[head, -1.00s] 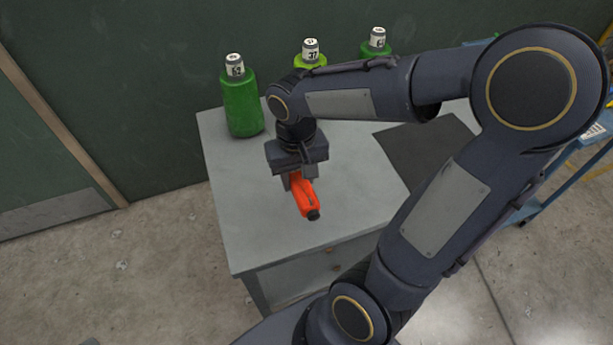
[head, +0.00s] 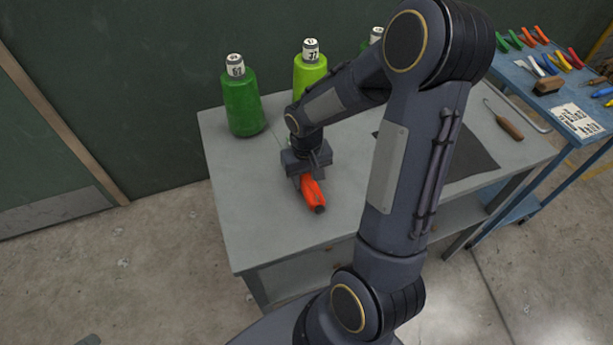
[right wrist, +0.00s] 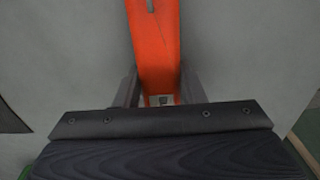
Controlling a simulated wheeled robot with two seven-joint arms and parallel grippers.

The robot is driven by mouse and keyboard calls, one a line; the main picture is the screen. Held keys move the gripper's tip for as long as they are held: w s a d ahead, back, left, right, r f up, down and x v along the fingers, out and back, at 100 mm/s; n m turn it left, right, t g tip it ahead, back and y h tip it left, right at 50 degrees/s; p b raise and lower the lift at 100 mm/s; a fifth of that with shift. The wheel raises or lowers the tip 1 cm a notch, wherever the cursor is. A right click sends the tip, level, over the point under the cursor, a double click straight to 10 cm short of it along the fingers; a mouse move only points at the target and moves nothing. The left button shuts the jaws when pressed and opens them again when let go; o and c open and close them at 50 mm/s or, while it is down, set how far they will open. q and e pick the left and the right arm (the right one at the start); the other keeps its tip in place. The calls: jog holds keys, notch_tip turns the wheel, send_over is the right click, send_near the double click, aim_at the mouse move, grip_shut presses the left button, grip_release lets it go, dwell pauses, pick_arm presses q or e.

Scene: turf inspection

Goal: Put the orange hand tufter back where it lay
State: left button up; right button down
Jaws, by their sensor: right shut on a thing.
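The orange hand tufter (head: 314,195) is in the jaws of my right gripper (head: 307,177), over the left part of the grey table (head: 240,215). Its dark end points toward the table's front edge. I cannot tell whether it touches the tabletop. In the right wrist view, the orange tufter body (right wrist: 155,45) runs up from between the two fingers of the right gripper (right wrist: 160,92), and the pale tabletop lies behind it. My left gripper is not in view.
Green bottles (head: 242,105) (head: 309,72) stand along the table's back; a third is mostly behind my arm. A dark mat (head: 470,160) and a wooden-handled tool (head: 505,122) lie on the right. A blue bench (head: 535,95) with several tools stands beyond.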

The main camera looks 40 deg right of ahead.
aim_at(307, 177)
jog(key=shift+f, duration=0.1)
jog(key=c, duration=0.9)
grip_release()
notch_tip(307, 177, up, 12)
jog(key=shift+s+a+r+n+t+y, duration=0.35)
jog(key=shift+s+a+r+t+y, duration=0.5)
jog(key=shift+s+a, duration=1.25)
jog(key=shift+s+a+r+n+t+y, duration=0.4)
jog(key=shift+s+a+t, duration=0.9)
jog(key=shift+s, duration=1.3)
jog(key=shift+s+a+r+n+t+y, duration=0.25)
jog(key=shift+s+a+r+t+y, duration=0.5)
jog(key=shift+s+a, duration=1.5)
